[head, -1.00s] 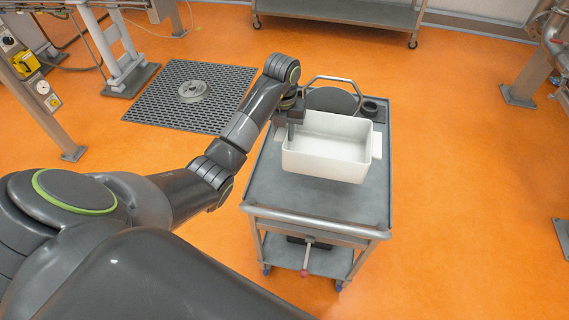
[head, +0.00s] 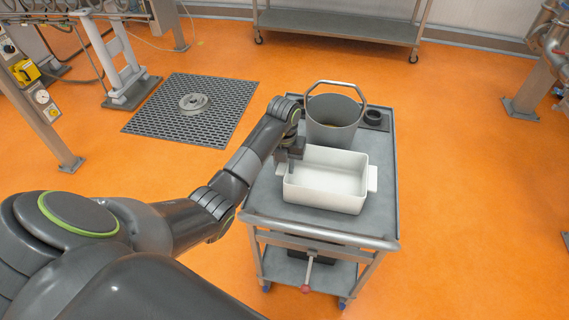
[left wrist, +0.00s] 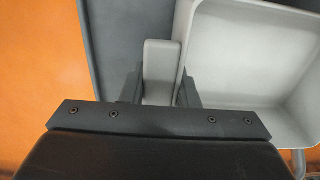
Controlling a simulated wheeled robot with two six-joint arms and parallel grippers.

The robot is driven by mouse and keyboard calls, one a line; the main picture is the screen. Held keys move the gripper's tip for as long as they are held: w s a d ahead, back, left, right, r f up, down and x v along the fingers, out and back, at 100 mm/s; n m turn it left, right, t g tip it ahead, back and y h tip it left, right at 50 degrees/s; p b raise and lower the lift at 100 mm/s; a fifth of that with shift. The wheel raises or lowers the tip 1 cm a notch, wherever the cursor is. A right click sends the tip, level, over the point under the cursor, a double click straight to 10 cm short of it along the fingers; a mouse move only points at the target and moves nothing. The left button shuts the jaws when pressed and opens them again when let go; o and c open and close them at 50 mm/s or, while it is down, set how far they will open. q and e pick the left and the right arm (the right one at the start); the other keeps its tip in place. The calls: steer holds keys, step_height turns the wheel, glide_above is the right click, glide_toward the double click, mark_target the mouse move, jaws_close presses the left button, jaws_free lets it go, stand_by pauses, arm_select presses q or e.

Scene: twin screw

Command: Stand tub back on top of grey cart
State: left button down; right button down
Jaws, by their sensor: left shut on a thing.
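The white rectangular tub (head: 325,197) is upright at the top of the grey cart (head: 275,212), over its near half. I cannot tell for certain whether its base touches the cart top. My left gripper (head: 290,158) is at the tub's left end, shut on its left handle. In the left wrist view the pale handle (left wrist: 160,70) lies between the two fingers (left wrist: 160,92), with the tub's open inside (left wrist: 250,55) to the right. The tub looks empty. My right gripper is not in view.
A grey bucket (head: 333,132) with a raised hoop handle stands behind the tub on the cart. A dark ring-shaped piece (head: 373,117) is at the cart's back right corner. Orange floor is clear on the right.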

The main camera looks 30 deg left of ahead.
arm_select(q)
steer(key=shift+f, duration=0.1)
steer(key=c, duration=1.1)
jaws_free()
steer(key=shift+r, duration=0.6)
step_height(320, 180, up, 4)
steer(key=shift+f+b, duration=0.25)
steer(key=shift+b, duration=0.4)
step_height(320, 180, up, 6)
steer(key=p, duration=0.5)
steer(key=shift+p, duration=0.35)
steer(key=shift+r+p, duration=0.8)
